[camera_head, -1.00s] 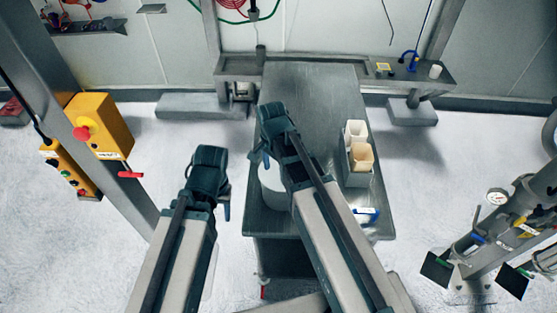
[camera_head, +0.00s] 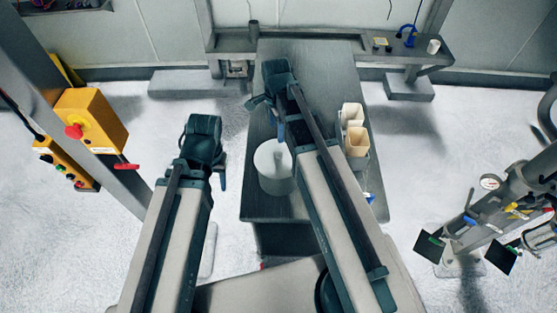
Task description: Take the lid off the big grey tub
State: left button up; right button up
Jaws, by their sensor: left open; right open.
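The big grey tub (camera_head: 273,176) stands upright near the front left of the metal table, with its pale round lid (camera_head: 271,157) on top. My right arm passes over the table just right of the tub and hides part of its right side. My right gripper (camera_head: 266,105) is open, above the table and beyond the tub, not touching it. My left gripper (camera_head: 221,180) is open and empty, left of the table edge and apart from the tub. The fingers of both are partly hidden by the wrists.
The metal table (camera_head: 330,70) is clear toward the back. A container with pale scoops (camera_head: 357,140) stands at its right side. A yellow control box (camera_head: 92,120) on a post is at left.

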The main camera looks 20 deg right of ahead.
jog(key=b, duration=0.6)
send_over(279, 153)
jog(key=f, duration=0.6)
jog(key=shift+w+a+f, duration=0.3)
jog(key=shift+a+f, duration=0.05)
jog(key=shift+f, duration=0.05)
jog(key=f+b, duration=0.5)
jog(key=shift+s+d+f, duration=0.15)
jog(key=shift+s+d, duration=0.1)
grip_shut()
